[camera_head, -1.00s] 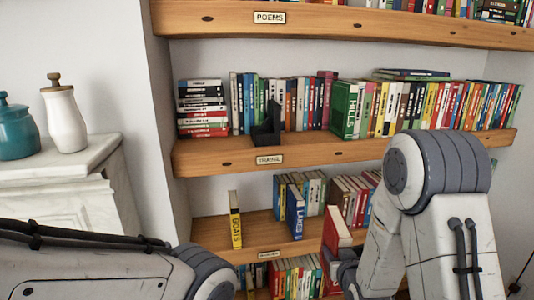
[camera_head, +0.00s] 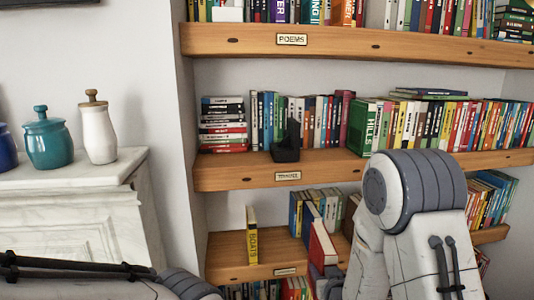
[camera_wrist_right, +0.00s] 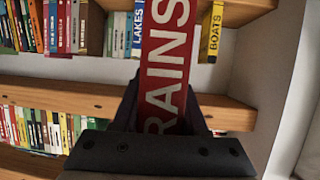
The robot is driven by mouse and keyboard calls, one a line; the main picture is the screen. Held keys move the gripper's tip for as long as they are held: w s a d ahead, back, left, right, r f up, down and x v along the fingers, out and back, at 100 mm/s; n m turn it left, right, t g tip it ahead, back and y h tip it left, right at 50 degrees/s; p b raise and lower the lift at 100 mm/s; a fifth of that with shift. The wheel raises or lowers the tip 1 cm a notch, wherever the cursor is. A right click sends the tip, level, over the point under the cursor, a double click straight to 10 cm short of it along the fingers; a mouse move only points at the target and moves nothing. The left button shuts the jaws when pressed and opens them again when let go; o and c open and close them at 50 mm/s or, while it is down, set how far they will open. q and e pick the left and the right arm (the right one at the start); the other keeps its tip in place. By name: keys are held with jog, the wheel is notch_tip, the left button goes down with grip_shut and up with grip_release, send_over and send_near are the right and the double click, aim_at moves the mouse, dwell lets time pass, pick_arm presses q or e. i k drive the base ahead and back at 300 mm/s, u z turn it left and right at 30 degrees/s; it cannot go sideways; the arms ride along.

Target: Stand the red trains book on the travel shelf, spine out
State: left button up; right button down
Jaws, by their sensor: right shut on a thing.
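The red trains book (camera_head: 322,248) is upright, slightly tilted, in front of the lower shelf in the head view. My right gripper (camera_head: 325,284) is shut on its lower part, partly hidden by my arm. In the right wrist view the red cover or spine with white letters "RAINS" (camera_wrist_right: 166,60) rises from between my right gripper's fingers (camera_wrist_right: 165,118). The travel shelf (camera_head: 230,178) is the middle shelf, with a small label (camera_head: 288,176). A black bookend (camera_head: 287,148) stands on it before a row of books. My left gripper is out of view.
A flat stack of books (camera_head: 222,125) fills the travel shelf's left end; a green HILLS book (camera_head: 362,128) stands right of the bookend. A yellow BOATS book (camera_head: 252,238) stands on the shelf below. Jars (camera_head: 98,130) stand on the mantel at left.

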aim_at(342, 154)
jog(key=z, duration=0.1)
jog(key=i, duration=0.85)
jog(key=z, duration=0.35)
